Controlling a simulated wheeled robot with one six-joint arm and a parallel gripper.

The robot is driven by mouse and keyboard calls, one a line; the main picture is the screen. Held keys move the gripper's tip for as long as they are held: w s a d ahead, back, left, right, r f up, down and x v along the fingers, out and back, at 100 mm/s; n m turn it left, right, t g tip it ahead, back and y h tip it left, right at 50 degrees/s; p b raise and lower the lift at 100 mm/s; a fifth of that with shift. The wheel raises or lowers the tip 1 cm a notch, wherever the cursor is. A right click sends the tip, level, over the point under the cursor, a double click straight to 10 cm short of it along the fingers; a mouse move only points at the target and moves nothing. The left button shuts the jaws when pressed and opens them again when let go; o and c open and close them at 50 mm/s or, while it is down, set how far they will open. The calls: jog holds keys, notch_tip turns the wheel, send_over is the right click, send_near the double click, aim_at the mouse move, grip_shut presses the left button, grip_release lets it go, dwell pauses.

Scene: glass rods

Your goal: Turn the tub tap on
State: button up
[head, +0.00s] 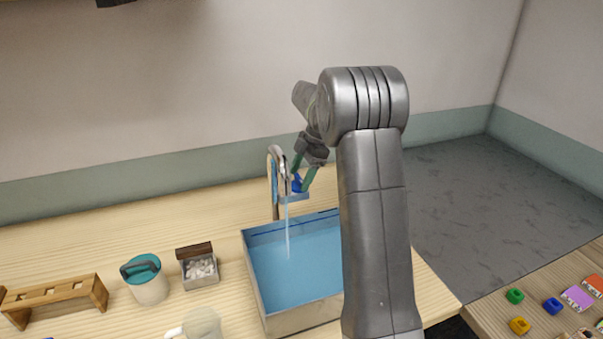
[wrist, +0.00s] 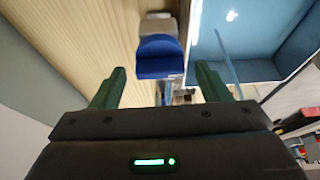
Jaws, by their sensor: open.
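The tub tap (head: 275,165) is a curved metal spout at the back edge of the tub (head: 306,313). A thin stream of water (head: 287,235) falls from it into the blue-lined tub. The stream also shows in the wrist view (wrist: 228,55). The blue tap handle (head: 298,186) is beside the spout. My gripper (head: 301,181) is open at the handle, with its green fingers apart. In the wrist view the handle (wrist: 160,57) appears between and just beyond the fingertips (wrist: 162,77). I cannot tell whether a finger touches it.
Left of the tub on the wooden counter stand a small box of white pieces (head: 200,270), a teal-topped container (head: 148,283), a wooden rack (head: 55,296) and a clear mug (head: 203,325). Coloured blocks (head: 552,306) lie on a table at the lower right.

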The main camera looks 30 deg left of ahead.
jog(key=v, duration=1.3)
jog(key=shift+w+r+b, duration=0.2)
jog(key=shift+r+b, duration=0.1)
jog(key=x, duration=1.3)
jog(key=shift+s+f+p, duration=0.25)
jog(key=shift+f+p, duration=0.05)
jog(key=shift+f, duration=0.05)
